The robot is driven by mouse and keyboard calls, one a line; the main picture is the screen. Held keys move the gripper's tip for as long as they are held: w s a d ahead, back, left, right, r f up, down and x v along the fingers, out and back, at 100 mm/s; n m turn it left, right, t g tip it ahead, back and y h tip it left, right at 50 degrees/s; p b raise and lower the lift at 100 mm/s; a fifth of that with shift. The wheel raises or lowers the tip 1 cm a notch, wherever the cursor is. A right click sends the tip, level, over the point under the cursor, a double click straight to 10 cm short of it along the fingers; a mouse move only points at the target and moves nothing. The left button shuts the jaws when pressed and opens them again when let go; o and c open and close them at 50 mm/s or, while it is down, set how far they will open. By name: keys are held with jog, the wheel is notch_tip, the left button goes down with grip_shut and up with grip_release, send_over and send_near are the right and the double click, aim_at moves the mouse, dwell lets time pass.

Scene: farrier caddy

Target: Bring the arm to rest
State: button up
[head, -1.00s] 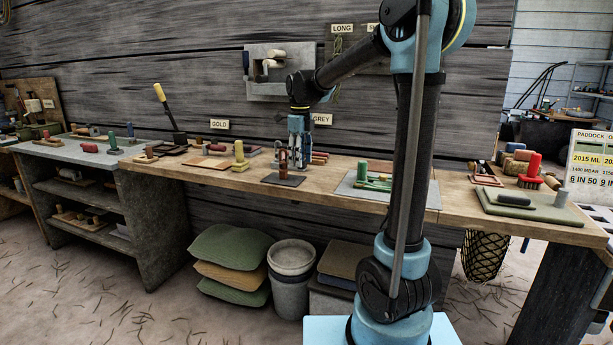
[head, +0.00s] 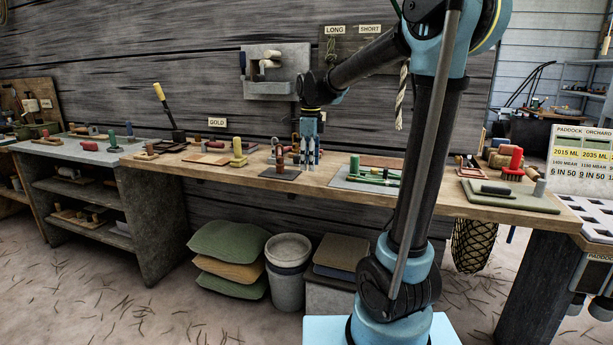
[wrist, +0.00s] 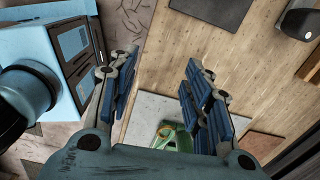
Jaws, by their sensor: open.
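My gripper (head: 309,160) hangs at the end of my raised arm, pointing down over the wooden bench (head: 430,190). In the wrist view my gripper (wrist: 160,100) is open. Its blue-padded fingers stand well apart with nothing between them. In the head view it is just right of a brown upright piece on a dark mat (head: 280,172) and left of a grey mat (head: 350,184) with green items (head: 378,177). The wrist view also shows the green items (wrist: 178,138) below the fingers and the dark mat (wrist: 212,8) at the top.
A yellow upright piece (head: 238,152) stands left on the bench. A wall rack (head: 275,85) hangs behind my arm. A red brush (head: 514,163) and a green mat (head: 515,197) are at the right end.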

jog(key=s+d+f+n, duration=0.5)
jog(key=s+d+n, duration=0.1)
jog(key=s, duration=0.3)
jog(key=s+d+f+n+t, duration=0.1)
jog(key=s+d+f+n, duration=0.4)
jog(key=s+n, duration=0.3)
jog(key=s+d+f+n+t, duration=0.1)
jog(key=s+d+f+n, duration=0.5)
jog(key=s, duration=0.5)
jog(key=shift+d+f+n, duration=0.3)
jog(key=shift+f+n, duration=0.3)
jog(key=shift+f, duration=0.05)
